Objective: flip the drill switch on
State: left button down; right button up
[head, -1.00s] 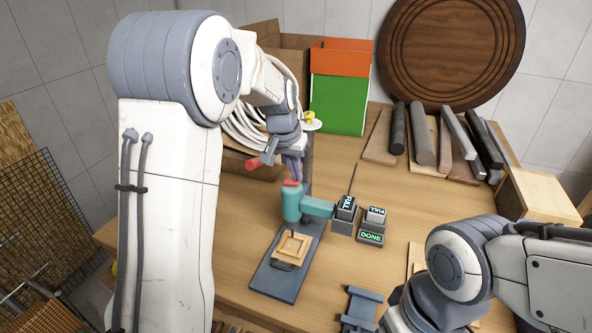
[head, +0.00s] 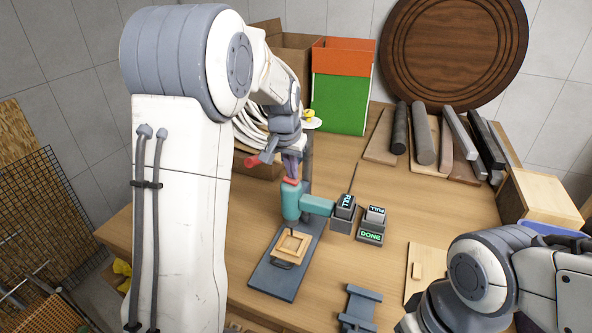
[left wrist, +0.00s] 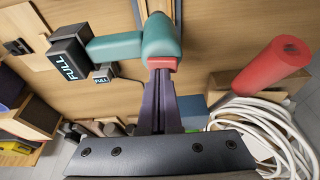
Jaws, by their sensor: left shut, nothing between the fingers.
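The teal drill (head: 291,203) stands on its dark stand, with a red switch (head: 290,182) on top. In the left wrist view the drill (left wrist: 160,40) reaches in from the top and the red switch (left wrist: 162,63) is at its near end. My left gripper (head: 291,176) is shut and empty, pointing down at the switch from above. In the left wrist view its fingertips (left wrist: 161,74) are at the switch and seem to touch it, covering part of it. My right arm shows at the lower right, but its gripper is out of view.
A wooden piece (head: 291,247) lies on the stand's base. Dark boxes reading FULL (head: 345,203) and DONE (head: 370,237) stand right of the drill. A coiled white hose (head: 247,125), a green and orange box (head: 340,95) and several bars (head: 422,135) lie behind.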

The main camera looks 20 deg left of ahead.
aim_at(295, 181)
pick_arm(q)
jog(key=shift+a+r, duration=0.1)
jog(key=shift+r, duration=0.05)
jog(key=shift+r+p, duration=0.4)
jog(key=shift+p, duration=0.05)
jog(key=r+p, duration=0.1)
jog(key=r, duration=0.1)
jog(key=r+p, duration=0.2)
jog(key=shift+d, duration=0.4)
jog(key=shift+s+d+r+b, duration=0.15)
jog(key=shift+d+b, duration=0.15)
jog(key=shift+b, duration=0.55)
notch_tip(295, 181, up, 8)
jog(key=s+d+b, duration=0.2)
jog(key=shift+s+d+f, duration=0.2)
jog(key=shift+d, duration=0.15)
jog(key=shift+d, duration=0.1)
